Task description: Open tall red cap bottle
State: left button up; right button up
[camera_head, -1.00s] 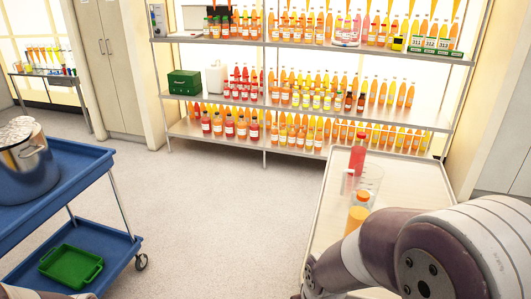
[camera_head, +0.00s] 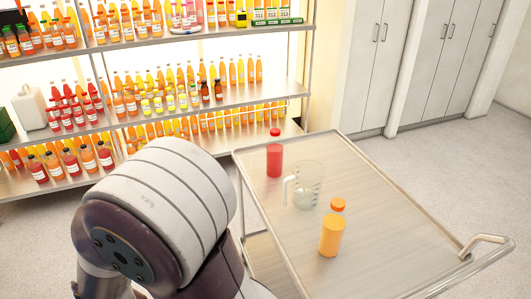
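A tall red bottle (camera_head: 275,160) with a red cap stands upright near the far left corner of a metal-topped cart (camera_head: 400,220). Its cap appears to be on. A clear measuring beaker (camera_head: 306,190) with a handle stands just in front of it and to the right. My other gripper is not in view.
A shelf (camera_head: 225,98) with rows of juice bottles stands behind, left of the cart. The cart has a raised rim and a handle (camera_head: 486,245) at the right. Its right half is bare. White cabinets (camera_head: 430,55) stand at the back, with open floor before them.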

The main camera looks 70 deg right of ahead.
aim_at(274, 145)
jog(key=i+l+z, duration=0.2)
jog(key=i+z, duration=0.95)
jog(key=i+j+z, duration=0.2)
jog(key=i+z, duration=0.2)
jog(key=i+l+z, duration=0.1)
jog(key=i+z, duration=0.15)
jog(key=z, duration=0.25)
jog(key=i+z, duration=0.2)
jog(key=z, duration=0.25)
jog(key=i+z, duration=0.25)
jog(key=z, duration=0.25)
jog(key=i+j+z, duration=0.2)
jog(key=z, duration=0.3)
jog(key=i+j+z, duration=0.15)
jog(key=z, duration=0.3)
jog(key=j, duration=0.1)
